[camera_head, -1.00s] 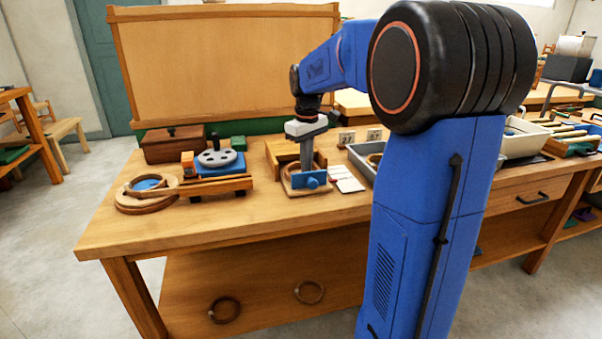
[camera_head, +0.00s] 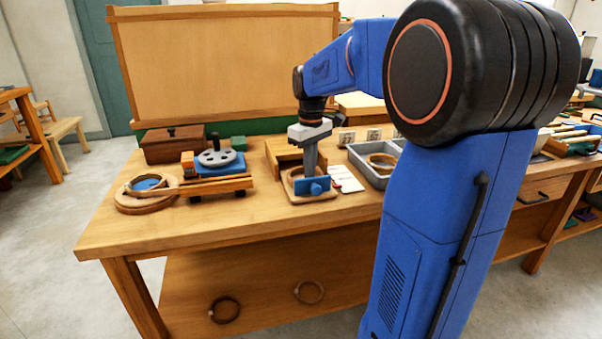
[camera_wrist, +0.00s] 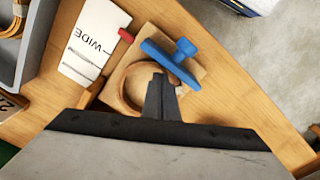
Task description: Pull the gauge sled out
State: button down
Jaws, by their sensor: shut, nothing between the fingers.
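The gauge sled (camera_head: 318,197) is a flat wooden board with a wooden ring on it and a blue front plate (camera_head: 312,186) with a round blue knob (camera_head: 316,189). In the head view it sits at the front of an open wooden housing (camera_head: 283,150). The wrist view shows the ring (camera_wrist: 131,83), the blue plate (camera_wrist: 168,64) and the knob (camera_wrist: 186,47). My gripper (camera_head: 311,172) points down over the ring, behind the blue plate. Its fingertips (camera_wrist: 160,78) are together and empty. Whether they touch the plate I cannot tell.
A grey tray (camera_head: 372,172) stands further right. A blue device with a grey wheel (camera_head: 217,160) and wooden rings (camera_head: 147,194) are to the left. The bench front is clear.

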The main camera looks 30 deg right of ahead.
jog(key=shift+w+r, duration=0.15)
jog(key=shift+w+d+r, duration=0.1)
jog(key=shift+w+r, duration=0.1)
jog(key=shift+r, duration=1.15)
jog(key=shift+w+d+r, duration=0.1)
jog(key=shift+w+r, duration=0.1)
jog(key=shift+r, duration=1.15)
jog(key=s+a+f+m+t, duration=0.1)
jog(key=s+a+f, duration=0.3)
jog(key=s, duration=0.5)
jog(key=s+a+f+m+t, duration=0.1)
jog(key=s+a+f+t, duration=0.1)
jog(key=s+a+f, duration=0.2)
jog(key=s+a+f+t, duration=0.1)
jog(key=s+a+f, duration=0.3)
jog(key=s, duration=0.9)
jog(key=a, duration=0.3)
jog(key=shift+s+m+t, duration=0.3)
jog(key=shift+s+m, duration=0.05)
jog(key=shift+m, duration=0.05)
